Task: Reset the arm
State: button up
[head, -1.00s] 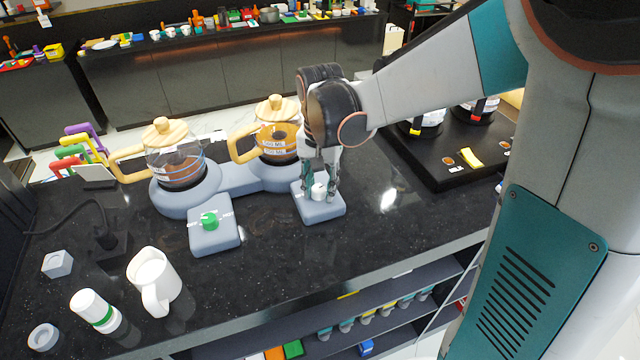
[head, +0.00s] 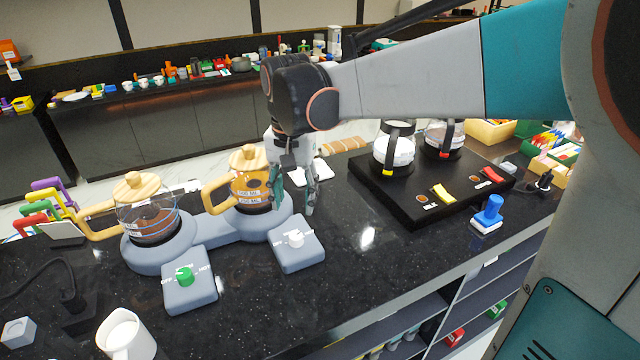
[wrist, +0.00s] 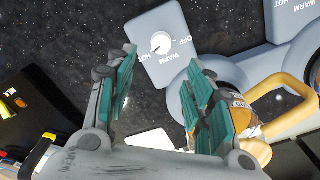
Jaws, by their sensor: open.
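My gripper (head: 296,203) is open and empty. In the head view it hangs above the counter, beside the right glass pot and behind the white-knob control box (head: 298,245). In the wrist view its two teal fingers (wrist: 160,110) are spread, and the white knob (wrist: 160,42) with its OFF, WARM and HOT marks lies beyond them, apart from the fingertips. The right pot (head: 250,185), with a wooden lid and brown liquid, sits on its grey warmer; my gripper partly covers its right side.
The left pot (head: 150,215) and green-knob box (head: 190,285) stand to the left. A black coffee station (head: 430,195) with two pots is at right, near a blue-handled item (head: 488,214). A white pitcher (head: 126,337) is at front left. The counter's front middle is clear.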

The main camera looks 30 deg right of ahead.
jog(key=shift+s+r, duration=0.25)
jog(key=shift+r, duration=0.6)
jog(key=shift+s, duration=0.1)
jog(key=s+f+n+t+b, duration=0.2)
jog(key=s+f+b, duration=0.1)
jog(key=s+f, duration=0.1)
jog(key=s+f+n+t+b, duration=0.2)
jog(key=s+f+b, duration=0.2)
jog(key=s, duration=0.1)
jog(key=s+f+n+t+b, duration=0.2)
jog(key=s+f+b, duration=0.1)
jog(key=s+f, duration=0.2)
jog(key=shift+a+n+t+b, duration=0.15)
jog(key=shift+n+t+b, duration=0.15)
jog(key=shift+n+b, duration=0.1)
jog(key=shift+s+f+n, duration=0.25)
jog(key=shift+f+n, duration=0.05)
jog(key=shift+f, duration=0.1)
